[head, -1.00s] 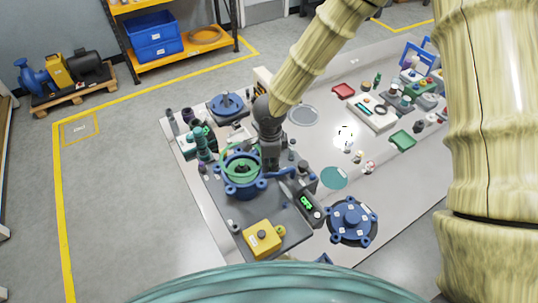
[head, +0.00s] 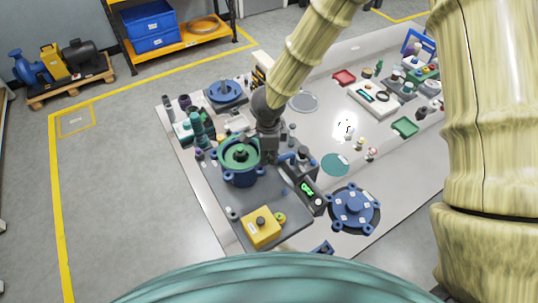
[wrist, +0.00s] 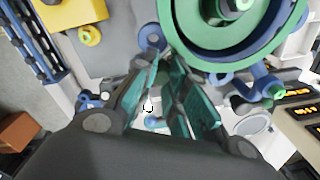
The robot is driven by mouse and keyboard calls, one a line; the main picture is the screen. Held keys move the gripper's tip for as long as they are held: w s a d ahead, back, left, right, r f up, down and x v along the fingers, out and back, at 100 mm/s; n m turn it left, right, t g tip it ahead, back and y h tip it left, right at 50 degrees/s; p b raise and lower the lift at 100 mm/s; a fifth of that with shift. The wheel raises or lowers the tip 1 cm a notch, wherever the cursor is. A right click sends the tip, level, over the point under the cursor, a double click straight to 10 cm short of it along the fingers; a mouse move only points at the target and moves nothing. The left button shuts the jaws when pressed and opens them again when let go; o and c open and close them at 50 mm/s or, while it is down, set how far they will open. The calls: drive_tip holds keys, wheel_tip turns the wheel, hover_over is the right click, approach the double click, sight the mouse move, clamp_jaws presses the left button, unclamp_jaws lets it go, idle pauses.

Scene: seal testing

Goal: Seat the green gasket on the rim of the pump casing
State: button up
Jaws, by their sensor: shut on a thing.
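The green gasket (head: 223,158) lies roughly level at the top of the blue pump casing (head: 240,178) in the head view. In the wrist view the gasket (wrist: 205,48) is a large ring cut off by the top edge, with blue casing parts (wrist: 150,38) showing beside it. I cannot tell whether the gasket touches the rim all round.
A yellow box (head: 262,228) and a black meter with a green display (head: 309,190) stand near the casing. A blue flanged cover (head: 354,207) lies at the right. A teal disc (head: 335,165) lies on the table.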

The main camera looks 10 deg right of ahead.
drive_tip(key=shift+f, duration=0.6)
idle(1.0)
drive_tip(key=o, duration=0.9)
drive_tip(key=shift+c, duration=0.2)
wheel_tip(320, 180, up, 9)
drive_tip(key=p, duration=0.9)
